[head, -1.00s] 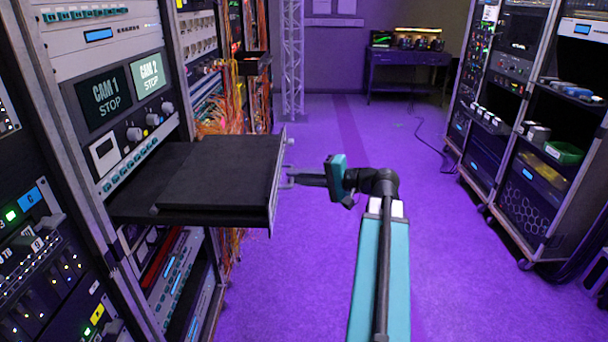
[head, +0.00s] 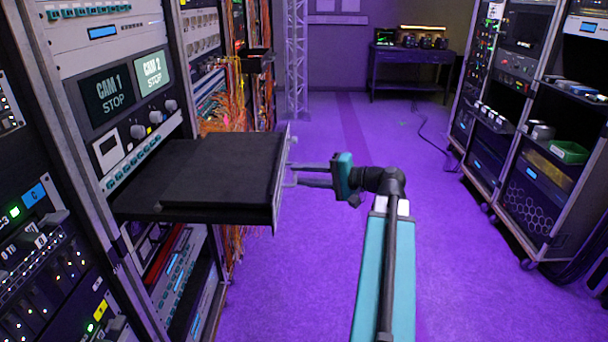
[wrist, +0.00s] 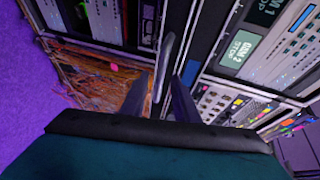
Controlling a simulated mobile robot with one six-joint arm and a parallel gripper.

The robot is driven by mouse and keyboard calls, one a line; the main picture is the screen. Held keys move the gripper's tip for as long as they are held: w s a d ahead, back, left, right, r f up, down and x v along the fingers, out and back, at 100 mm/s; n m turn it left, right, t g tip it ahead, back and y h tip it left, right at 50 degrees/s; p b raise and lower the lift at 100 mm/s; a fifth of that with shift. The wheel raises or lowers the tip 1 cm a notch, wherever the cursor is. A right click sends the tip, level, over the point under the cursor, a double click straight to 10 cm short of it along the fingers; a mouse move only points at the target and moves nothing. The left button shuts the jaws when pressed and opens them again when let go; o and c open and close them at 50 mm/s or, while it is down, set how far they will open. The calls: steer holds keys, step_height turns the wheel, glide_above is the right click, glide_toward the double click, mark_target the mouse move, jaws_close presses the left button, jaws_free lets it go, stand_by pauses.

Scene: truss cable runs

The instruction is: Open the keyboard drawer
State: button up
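The keyboard drawer (head: 222,172) is a black shelf standing well out from the left rack, with a thin metal front panel (head: 279,180). Its handle (wrist: 166,57) shows in the wrist view as a dark bar in front of the fingers. My gripper (head: 296,175) is at the front panel from the right, its two dark fingers apart. In the wrist view the fingers (wrist: 160,95) stand on either side of the handle's line, with gaps; whether either touches it I cannot tell. The handle is small in the head view.
The left rack (head: 110,60) has CAM screens and knobs above the drawer and more units below. Orange cables (head: 225,118) hang behind it. Another rack (head: 530,130) stands at right, a desk (head: 410,68) at the back. The purple floor (head: 330,260) between is clear.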

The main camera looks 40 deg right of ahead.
steer(key=v, duration=1.3)
steer(key=shift+b, duration=0.3)
steer(key=shift+d, duration=0.1)
steer(key=w+a+f+g+p, duration=0.1)
steer(key=w+a+f+g, duration=0.2)
steer(key=a+f, duration=0.5)
steer(key=w+a+f+n+g, duration=0.1)
steer(key=w+a+f+g, duration=0.2)
steer(key=f, duration=0.8)
steer(key=w+a+f+g+p, duration=0.1)
steer(key=w+a+f+g, duration=0.1)
steer(key=a+f, duration=0.65)
steer(key=s+a+f+n+g+h, duration=0.1)
steer(key=s+a+f+n+g, duration=0.15)
steer(key=s+a+f, duration=0.4)
steer(key=s+a+f+n+g+p, duration=0.1)
steer(key=a+f+g, duration=0.25)
steer(key=f, duration=0.65)
steer(key=s+a+f+n+g+h, duration=0.1)
steer(key=s+a+f+n+g, duration=0.1)
steer(key=s+a+f, duration=0.35)
steer(key=s+a+f+n+g+h, duration=0.1)
steer(key=s+a+f+n+h, duration=0.1)
steer(key=s+f, duration=0.4)
steer(key=s+a+f+n+g+h+p, duration=0.1)
steer(key=s+a+f+n+g+h, duration=0.1)
steer(key=s+f, duration=0.4)
steer(key=shift+s+f+n+g+h, duration=0.15)
steer(key=shift+s+n+g+h, duration=0.15)
steer(key=shift+s+n+h, duration=0.3)
